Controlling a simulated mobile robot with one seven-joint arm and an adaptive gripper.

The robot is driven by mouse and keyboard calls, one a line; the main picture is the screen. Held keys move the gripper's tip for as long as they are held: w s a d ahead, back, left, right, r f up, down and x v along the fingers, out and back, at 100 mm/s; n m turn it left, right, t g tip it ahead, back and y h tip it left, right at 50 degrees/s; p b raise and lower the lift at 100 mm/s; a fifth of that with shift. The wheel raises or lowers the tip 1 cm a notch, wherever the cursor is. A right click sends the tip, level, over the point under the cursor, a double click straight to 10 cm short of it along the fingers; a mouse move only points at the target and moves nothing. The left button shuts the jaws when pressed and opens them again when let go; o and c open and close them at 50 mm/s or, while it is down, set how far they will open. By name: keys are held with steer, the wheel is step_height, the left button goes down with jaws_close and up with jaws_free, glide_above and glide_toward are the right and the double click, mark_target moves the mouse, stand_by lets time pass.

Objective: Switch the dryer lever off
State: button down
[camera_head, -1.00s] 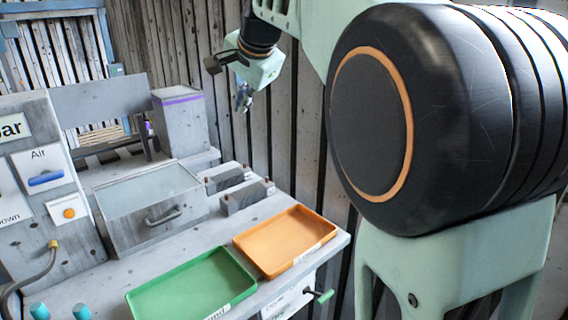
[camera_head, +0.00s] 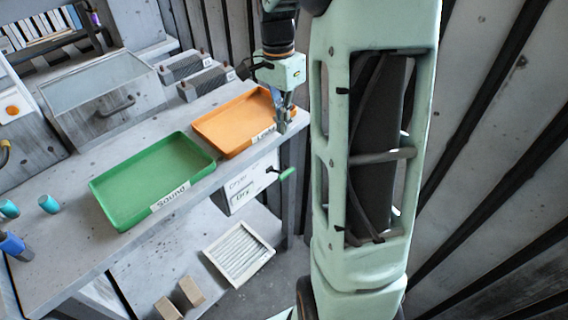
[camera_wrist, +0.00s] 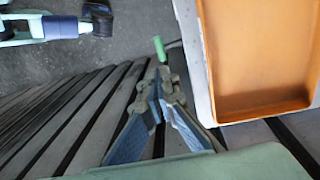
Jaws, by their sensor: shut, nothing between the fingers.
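The dryer lever (camera_head: 287,174) has a green handle on a dark stem. It sticks out to the right of a white panel (camera_head: 248,187) marked "Dry" under the bench's front edge. The green handle also shows in the wrist view (camera_wrist: 160,48), just beyond my fingertips. My gripper (camera_head: 281,127) points down by the bench's front right corner, above the lever and apart from it in the head view. Its fingers (camera_wrist: 165,82) are shut and empty. The lever's pivot is hidden in the wrist view.
An orange tray (camera_head: 205,130) lies on the bench close to my gripper, with a green tray (camera_head: 103,192) left of it. A white slatted tray (camera_head: 238,254) is on the lower shelf. A slatted wall (camera_head: 470,150) stands at right. The floor below the lever looks clear.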

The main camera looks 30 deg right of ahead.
mark_target(287, 172)
steer(key=shift+f, duration=0.1)
steer(key=f, duration=0.4)
steer(key=f+b, duration=0.1)
steer(key=f, duration=0.4)
steer(key=s+f, duration=0.1)
steer(key=f, duration=0.3)
steer(key=shift+d+f+b, duration=0.15)
steer(key=shift+f+b, duration=0.2)
steer(key=shift+f, duration=0.05)
steer(key=shift+f, duration=0.1)
steer(key=shift+f+b, duration=0.1)
steer(key=shift+b, duration=0.2)
steer(key=shift+s+t, duration=0.2)
steer(key=shift+t, duration=0.1)
steer(key=shift+d, duration=0.1)
